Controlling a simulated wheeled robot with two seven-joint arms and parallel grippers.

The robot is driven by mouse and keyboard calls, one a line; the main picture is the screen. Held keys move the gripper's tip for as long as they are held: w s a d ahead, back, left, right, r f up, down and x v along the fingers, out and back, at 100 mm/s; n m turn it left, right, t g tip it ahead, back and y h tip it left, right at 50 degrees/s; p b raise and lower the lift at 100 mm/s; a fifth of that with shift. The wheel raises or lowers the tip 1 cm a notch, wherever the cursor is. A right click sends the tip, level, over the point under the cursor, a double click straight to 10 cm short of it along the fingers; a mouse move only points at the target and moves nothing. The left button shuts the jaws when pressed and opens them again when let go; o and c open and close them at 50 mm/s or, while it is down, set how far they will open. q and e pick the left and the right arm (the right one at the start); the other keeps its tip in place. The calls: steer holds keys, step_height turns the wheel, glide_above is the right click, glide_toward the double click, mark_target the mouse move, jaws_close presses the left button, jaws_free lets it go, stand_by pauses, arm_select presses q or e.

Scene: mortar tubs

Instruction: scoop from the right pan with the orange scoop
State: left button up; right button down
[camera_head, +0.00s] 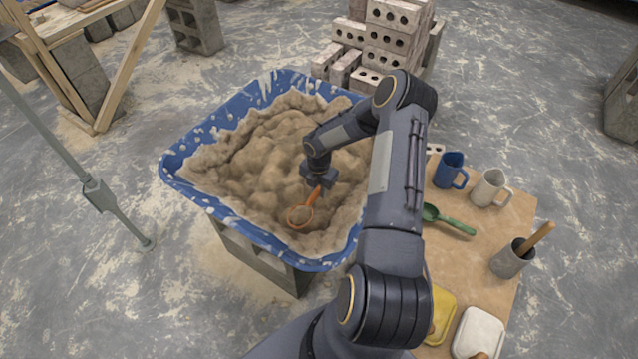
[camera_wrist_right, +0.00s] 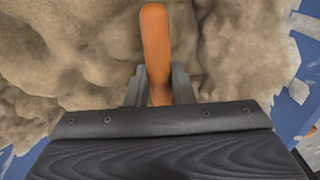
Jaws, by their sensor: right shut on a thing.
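A blue tub (camera_head: 172,167) full of brown, lumpy mortar (camera_head: 262,140) stands left of centre in the head view. It is the only large pan I see. The orange scoop (camera_head: 302,215) is at the mortar surface in the front right part of the tub, its bowl toward the front. My right gripper (camera_head: 318,183) is shut on the scoop's handle, over the mortar. In the right wrist view the orange handle (camera_wrist_right: 155,45) runs between the fingers of my right gripper (camera_wrist_right: 158,88), with mortar (camera_wrist_right: 60,50) beyond. My left gripper is not in view.
A board right of the tub holds a blue mug (camera_head: 450,170), a pale mug (camera_head: 490,188), a green scoop (camera_head: 447,219), a grey cup (camera_head: 511,259), a yellow dish (camera_head: 442,312) and a white dish (camera_head: 479,332). Bricks (camera_head: 390,42) are stacked behind.

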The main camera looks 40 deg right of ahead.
step_height(320, 180, up, 11)
steer(key=d+p, duration=0.1)
steer(key=p, duration=0.6)
steer(key=shift+w+d+r+y, duration=0.15)
steer(key=shift+w+r+y, duration=0.05)
steer(key=shift+y, duration=0.1)
stand_by(0.3)
